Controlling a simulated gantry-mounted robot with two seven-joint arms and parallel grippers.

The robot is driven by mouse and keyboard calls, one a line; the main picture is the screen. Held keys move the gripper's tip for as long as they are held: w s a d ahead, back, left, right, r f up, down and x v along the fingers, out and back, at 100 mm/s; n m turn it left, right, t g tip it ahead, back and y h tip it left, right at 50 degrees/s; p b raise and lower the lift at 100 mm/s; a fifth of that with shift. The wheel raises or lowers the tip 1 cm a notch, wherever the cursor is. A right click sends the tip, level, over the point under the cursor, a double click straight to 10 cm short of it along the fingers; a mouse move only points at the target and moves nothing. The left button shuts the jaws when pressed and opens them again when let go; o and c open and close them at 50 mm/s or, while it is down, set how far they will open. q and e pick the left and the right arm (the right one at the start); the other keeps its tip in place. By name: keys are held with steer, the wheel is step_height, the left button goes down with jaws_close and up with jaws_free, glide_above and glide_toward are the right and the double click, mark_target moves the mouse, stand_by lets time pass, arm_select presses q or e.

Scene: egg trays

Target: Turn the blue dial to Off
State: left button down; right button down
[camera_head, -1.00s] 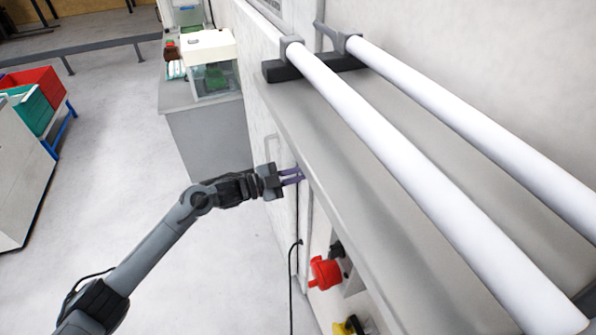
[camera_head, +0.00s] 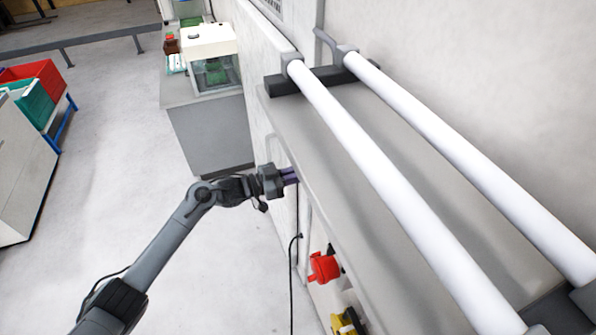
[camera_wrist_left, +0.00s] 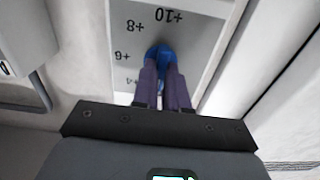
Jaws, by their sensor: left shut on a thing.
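The blue dial (camera_wrist_left: 160,55) is in the left wrist view, on a grey panel (camera_wrist_left: 196,45) with printed markings, among them +10, +8 and +6, which appear upside down. No Off mark can be read there. My left gripper (camera_wrist_left: 163,72) has its two purple fingers shut on the blue dial, one on each side. In the head view my left gripper (camera_head: 293,175) reaches the side of the grey cabinet, and the dial is hidden there under the cabinet's top edge. My right gripper is not in view.
A red knob (camera_head: 323,267) and a yellow part (camera_head: 346,322) stick out from the cabinet side nearer me. White pipes (camera_head: 400,180) run above the cabinet top (camera_head: 290,125). A black cable (camera_head: 292,270) hangs beside it. The floor to the left is open.

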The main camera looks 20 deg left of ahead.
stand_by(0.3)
arm_select(q)
steer(key=c, duration=1.2)
jaws_free()
steer(key=shift+o, duration=0.2)
steer(key=shift+a, duration=0.1)
steer(key=b+v, duration=0.2)
steer(key=v, duration=0.8)
steer(key=shift+s+a, duration=0.15)
steer(key=shift+s, duration=0.15)
